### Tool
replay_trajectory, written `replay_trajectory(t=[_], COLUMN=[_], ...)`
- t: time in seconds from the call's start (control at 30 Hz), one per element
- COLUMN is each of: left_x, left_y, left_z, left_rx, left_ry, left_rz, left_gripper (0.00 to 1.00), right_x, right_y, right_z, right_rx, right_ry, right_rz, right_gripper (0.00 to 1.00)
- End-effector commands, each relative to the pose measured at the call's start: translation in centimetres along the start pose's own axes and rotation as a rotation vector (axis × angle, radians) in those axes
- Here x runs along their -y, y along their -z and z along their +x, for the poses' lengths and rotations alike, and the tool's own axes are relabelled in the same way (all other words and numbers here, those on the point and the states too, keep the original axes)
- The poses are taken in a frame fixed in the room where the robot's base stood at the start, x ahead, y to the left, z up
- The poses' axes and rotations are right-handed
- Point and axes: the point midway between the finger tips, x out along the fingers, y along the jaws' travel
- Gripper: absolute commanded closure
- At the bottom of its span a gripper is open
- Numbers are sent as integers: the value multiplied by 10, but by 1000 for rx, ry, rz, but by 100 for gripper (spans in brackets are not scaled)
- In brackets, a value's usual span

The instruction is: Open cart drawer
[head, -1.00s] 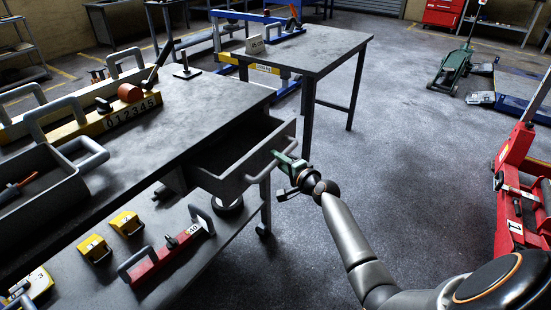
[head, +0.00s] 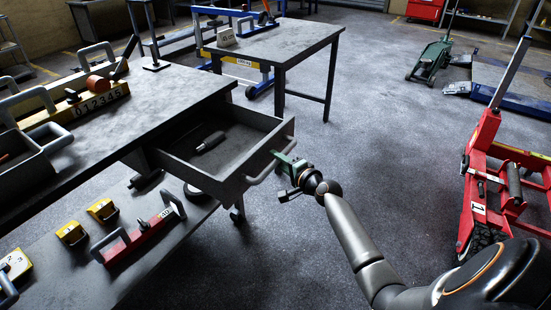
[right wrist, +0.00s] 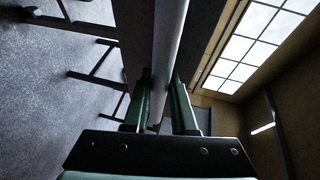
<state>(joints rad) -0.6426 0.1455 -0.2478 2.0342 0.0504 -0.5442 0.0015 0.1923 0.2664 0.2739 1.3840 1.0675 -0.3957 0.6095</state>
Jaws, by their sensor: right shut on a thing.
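The grey cart drawer (head: 240,152) stands pulled well out of the cart (head: 165,98) in the head view. A dark cylindrical tool (head: 211,141) lies inside it. My right gripper (head: 283,163) is shut on the drawer's bar handle (head: 262,172) at the drawer's front right. In the right wrist view the green fingers of the right gripper (right wrist: 160,105) sit on both sides of the grey handle bar (right wrist: 168,45). My left gripper is not in view.
Another table (head: 285,45) stands behind the cart. Yellow blocks and a red handled block (head: 140,237) lie on the lower shelf. Floor between drawer and red jack is clear apart from my right arm.

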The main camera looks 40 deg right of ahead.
Motion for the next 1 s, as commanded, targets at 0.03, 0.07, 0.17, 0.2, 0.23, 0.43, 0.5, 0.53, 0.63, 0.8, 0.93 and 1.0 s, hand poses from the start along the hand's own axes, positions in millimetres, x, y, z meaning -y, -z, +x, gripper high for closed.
replay_trajectory(t=[0.03, 0.07, 0.17, 0.2, 0.23, 0.43, 0.5, 0.53, 0.63, 0.8, 0.93, 1.0], left_x=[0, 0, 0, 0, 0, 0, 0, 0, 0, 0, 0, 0], left_y=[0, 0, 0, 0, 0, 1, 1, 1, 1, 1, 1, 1], left_z=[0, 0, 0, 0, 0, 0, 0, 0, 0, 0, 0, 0], left_rx=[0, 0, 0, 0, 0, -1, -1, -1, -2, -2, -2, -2], left_ry=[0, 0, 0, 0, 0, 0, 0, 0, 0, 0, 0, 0], left_rz=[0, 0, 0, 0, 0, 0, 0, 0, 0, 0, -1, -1], left_gripper=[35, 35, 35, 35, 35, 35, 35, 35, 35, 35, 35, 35], right_x=[-1, -2, -2, -2, -2, -2, -2, -2, -2, -1, -1, -1], right_y=[0, 0, 1, 1, 1, 1, 1, 1, 1, 1, 1, 1], right_z=[-1, -2, -3, -4, -4, -4, -4, -4, -4, -4, -4, -4], right_rx=[2, 2, 2, 2, 2, 2, 2, 2, 2, 1, 1, 1], right_ry=[-2, -2, -2, -2, -2, -2, -2, -2, -2, -1, -1, 0], right_rz=[1, 1, 1, 1, 1, 1, 1, 1, 1, 1, 0, 0], right_gripper=[100, 100, 100, 100, 100, 100, 100, 100, 71, 52, 45, 45])
